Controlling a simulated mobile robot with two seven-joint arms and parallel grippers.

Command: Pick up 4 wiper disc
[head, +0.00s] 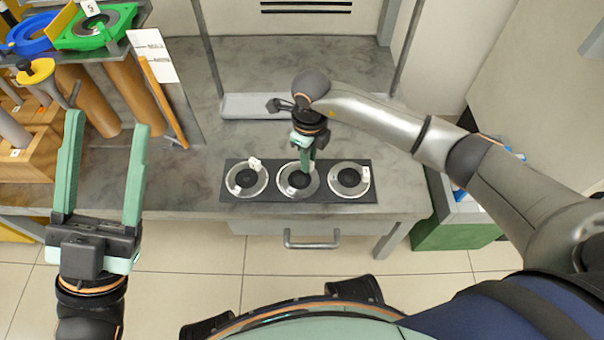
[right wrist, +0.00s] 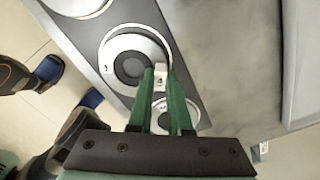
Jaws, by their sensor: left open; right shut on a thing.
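Three silver wiper discs with dark centres lie in a row on a black mat (head: 325,196) on the grey bench: a left disc (head: 237,179), a middle disc (head: 292,186) and a right disc (head: 349,179). Each of the outer two has a small white tag. My right gripper (head: 308,168) points down at the middle disc. In the right wrist view its green fingers (right wrist: 163,78) are shut on a white tag block (right wrist: 160,69) marked 4, at the edge of a disc (right wrist: 116,47). My left gripper (head: 105,135) is open and empty at the left.
A rack at the left holds a green tray (head: 95,40), a blue ring (head: 30,46) and brown cylinders (head: 92,100). A grey ledge (head: 250,106) is behind the mat. A green bin (head: 455,236) stands at the right. Bench left of the mat is clear.

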